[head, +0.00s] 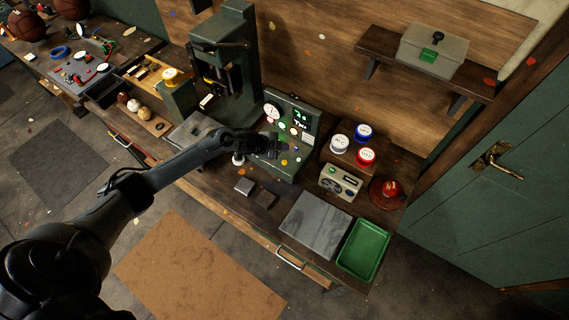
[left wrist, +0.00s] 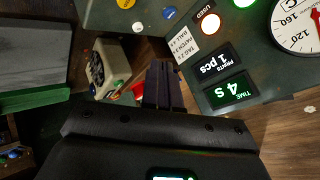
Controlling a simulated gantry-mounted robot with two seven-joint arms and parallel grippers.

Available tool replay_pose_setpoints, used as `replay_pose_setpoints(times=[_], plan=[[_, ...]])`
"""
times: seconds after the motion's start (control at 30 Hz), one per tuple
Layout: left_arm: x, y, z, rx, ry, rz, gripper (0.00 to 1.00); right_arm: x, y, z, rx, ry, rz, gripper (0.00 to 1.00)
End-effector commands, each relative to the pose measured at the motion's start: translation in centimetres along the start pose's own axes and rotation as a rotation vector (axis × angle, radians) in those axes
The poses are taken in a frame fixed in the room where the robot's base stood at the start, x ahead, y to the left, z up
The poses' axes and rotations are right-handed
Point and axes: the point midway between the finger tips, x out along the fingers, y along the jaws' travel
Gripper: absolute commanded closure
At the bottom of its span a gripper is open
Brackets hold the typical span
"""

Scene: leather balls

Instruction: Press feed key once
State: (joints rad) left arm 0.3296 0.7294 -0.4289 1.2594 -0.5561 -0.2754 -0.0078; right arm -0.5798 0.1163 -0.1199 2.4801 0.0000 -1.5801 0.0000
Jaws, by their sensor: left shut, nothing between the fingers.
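The green control panel (head: 290,135) stands on the bench with a dial, lit displays and several coloured buttons. I cannot read which button is the feed key. My left gripper (head: 274,149) is shut and empty over the panel's front, hiding part of it; touch cannot be told. My right gripper is not in view.
White, blue and red-lidded tins (head: 366,157) stand behind the beige device. A red domed object (head: 389,189) is at the right. A grey slab (head: 316,225) and green tray (head: 363,248) lie at the front right. A tall dark green press (head: 222,62) stands behind my left arm.

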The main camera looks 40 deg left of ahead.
Motion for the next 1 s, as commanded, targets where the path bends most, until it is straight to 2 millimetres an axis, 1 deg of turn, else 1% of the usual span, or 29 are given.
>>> replay_pose_setpoints(times=[0.03, 0.3, 0.5, 0.7, 1.0], plan=[[0.7, 0.6, 0.5, 0.0, 0.0, 0.0, 1.0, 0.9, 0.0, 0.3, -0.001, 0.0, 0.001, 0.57], [3.1, 2.2, 2.2, 0.0, 0.0, 0.0, 1.0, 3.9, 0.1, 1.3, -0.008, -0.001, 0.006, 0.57], [4.4, 3.2, 3.2, -0.001, 0.0, 0.0, 1.0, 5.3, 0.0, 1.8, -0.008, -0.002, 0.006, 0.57], [4.9, 3.5, 3.5, 0.0, 0.0, 0.0, 1.0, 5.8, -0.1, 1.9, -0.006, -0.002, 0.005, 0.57], [4.9, 3.5, 3.5, 0.0, 0.0, 0.0, 1.0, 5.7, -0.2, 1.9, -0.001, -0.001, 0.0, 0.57]])
